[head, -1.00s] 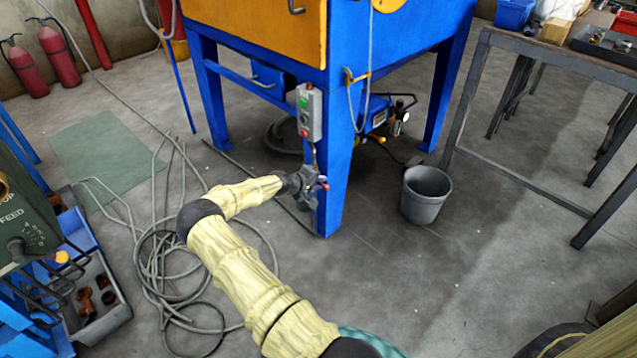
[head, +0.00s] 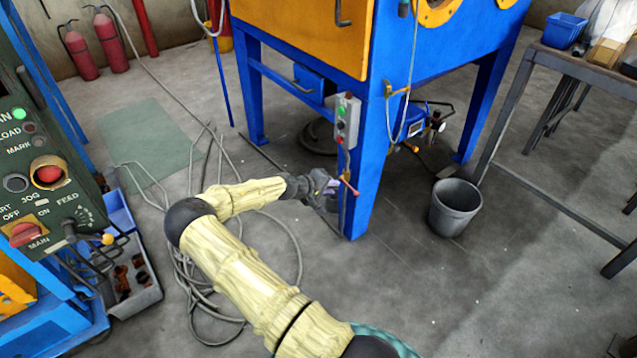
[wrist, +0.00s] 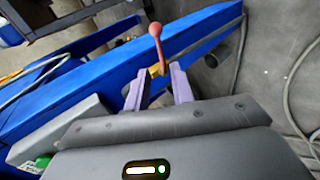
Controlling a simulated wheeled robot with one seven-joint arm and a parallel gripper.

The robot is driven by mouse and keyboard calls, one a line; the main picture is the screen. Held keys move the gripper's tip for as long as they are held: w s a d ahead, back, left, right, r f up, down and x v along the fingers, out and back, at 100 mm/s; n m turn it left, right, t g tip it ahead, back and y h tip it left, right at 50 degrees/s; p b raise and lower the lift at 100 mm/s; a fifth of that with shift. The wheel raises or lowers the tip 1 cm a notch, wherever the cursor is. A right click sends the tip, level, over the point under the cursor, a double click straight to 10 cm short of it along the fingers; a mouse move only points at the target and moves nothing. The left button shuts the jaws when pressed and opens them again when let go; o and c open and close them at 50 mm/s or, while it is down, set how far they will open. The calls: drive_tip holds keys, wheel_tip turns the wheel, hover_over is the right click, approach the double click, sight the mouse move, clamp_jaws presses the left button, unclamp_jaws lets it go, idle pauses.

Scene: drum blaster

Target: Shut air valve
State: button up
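The air valve shows in the wrist view as a lever with a red ball knob (wrist: 155,30) and a bit of yellow valve body (wrist: 154,70). In the head view its red lever (head: 348,187) sticks out at the blue cabinet leg (head: 366,190). My gripper (wrist: 161,70) is open, its two purple fingers apart. In the wrist view the lever stands in line with the gap between the fingers, with the knob beyond the fingertips. I cannot tell whether a finger touches it. In the head view my gripper (head: 329,188) is just left of the lever.
A grey control box (head: 347,120) with buttons hangs above the valve on the leg. A grey bucket (head: 455,207) stands to the right. Hoses (head: 195,270) lie coiled on the floor at left. A green control panel (head: 38,170) stands far left.

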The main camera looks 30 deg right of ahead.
drive_tip(key=p+v, duration=0.1)
drive_tip(key=v, duration=0.5)
drive_tip(key=s+a+r+m+g+y+p, duration=0.25)
drive_tip(key=s+a+y, duration=0.35)
drive_tip(key=s+a, duration=0.3)
drive_tip(key=s+a+r+n+t+y, duration=0.1)
drive_tip(key=s+a+r+t+y, duration=0.1)
drive_tip(key=s+a+r, duration=0.4)
drive_tip(key=s+a+r+n+t+y+p, duration=0.1)
drive_tip(key=s+a+r+y, duration=0.2)
drive_tip(key=s+a+r, duration=0.4)
drive_tip(key=a+r, duration=0.4)
drive_tip(key=r, duration=0.1)
drive_tip(key=shift+r+t, duration=0.2)
drive_tip(key=shift+t, duration=0.15)
drive_tip(key=shift+s, duration=0.1)
